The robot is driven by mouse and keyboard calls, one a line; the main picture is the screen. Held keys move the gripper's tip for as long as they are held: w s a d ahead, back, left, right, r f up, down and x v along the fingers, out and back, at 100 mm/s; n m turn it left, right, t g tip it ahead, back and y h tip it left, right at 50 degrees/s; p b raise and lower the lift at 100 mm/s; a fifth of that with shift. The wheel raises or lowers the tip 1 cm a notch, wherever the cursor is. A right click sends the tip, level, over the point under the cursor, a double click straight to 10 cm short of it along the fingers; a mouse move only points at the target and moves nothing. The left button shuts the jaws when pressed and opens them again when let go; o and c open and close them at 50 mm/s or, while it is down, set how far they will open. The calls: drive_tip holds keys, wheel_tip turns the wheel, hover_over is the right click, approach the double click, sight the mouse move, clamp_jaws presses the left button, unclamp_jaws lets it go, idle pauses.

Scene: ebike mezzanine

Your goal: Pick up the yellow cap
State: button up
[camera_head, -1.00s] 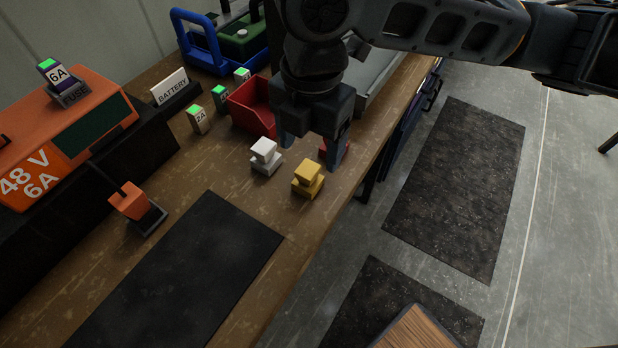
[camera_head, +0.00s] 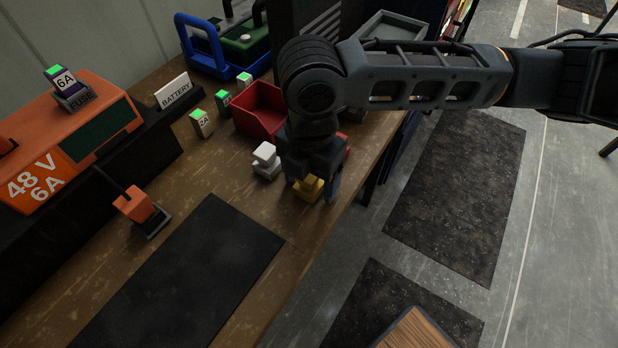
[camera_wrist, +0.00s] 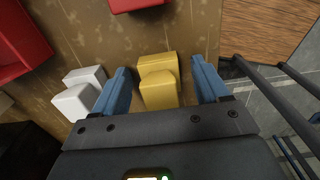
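The yellow cap (camera_head: 308,188) stands on the wooden bench near its right edge. It is a stepped block, and in the wrist view the yellow cap (camera_wrist: 158,82) lies between the two blue fingers. My gripper (camera_head: 312,190) points down over the cap, and its upper part is partly covered by the gripper in the head view. In the wrist view my gripper (camera_wrist: 160,90) is open, with a gap visible between the cap and each finger.
A white cap (camera_head: 265,160) stands close to the left finger. A red cap (camera_head: 343,145) is partly hidden behind my gripper. A red bin (camera_head: 258,108) stands behind. A black mat (camera_head: 175,275) lies in front, and the bench's right edge is close.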

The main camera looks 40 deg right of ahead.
drive_tip(key=c, duration=1.1)
drive_tip(key=shift+r, duration=0.1)
